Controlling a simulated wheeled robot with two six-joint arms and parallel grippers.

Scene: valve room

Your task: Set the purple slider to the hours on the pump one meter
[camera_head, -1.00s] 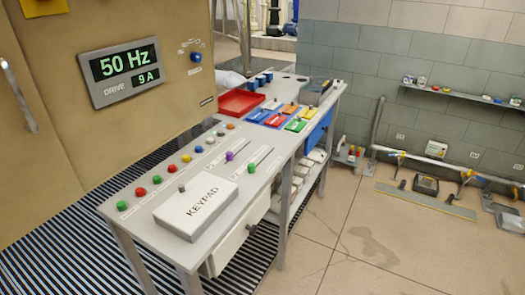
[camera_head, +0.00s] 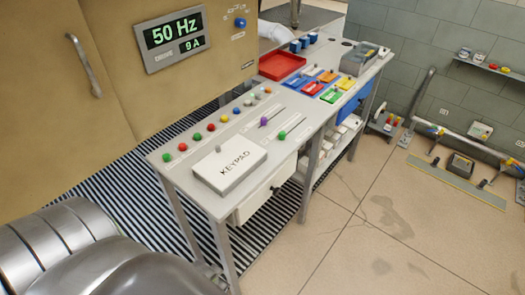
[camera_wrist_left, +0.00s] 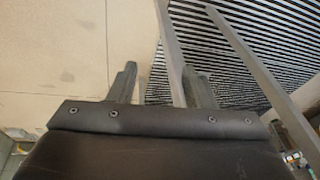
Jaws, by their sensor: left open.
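The purple slider (camera_head: 263,121) is a small knob at the near left end of its slot on the grey console (camera_head: 210,205) in the head view. I cannot read any marks along its slot. A meter showing hours for pump one cannot be made out. My left gripper (camera_wrist_left: 158,82) shows in the left wrist view with its two fingers apart and nothing between them. It hangs over the floor near the metal legs of a stand, away from the slider. My right gripper is not in view.
A green slider (camera_head: 282,134) sits beside the purple one. A white keypad box (camera_head: 230,168) and several coloured buttons (camera_head: 210,127) share the console. A red tray (camera_head: 282,66) is farther back. The drive display (camera_head: 174,37) reads 50 Hz and 9 A.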

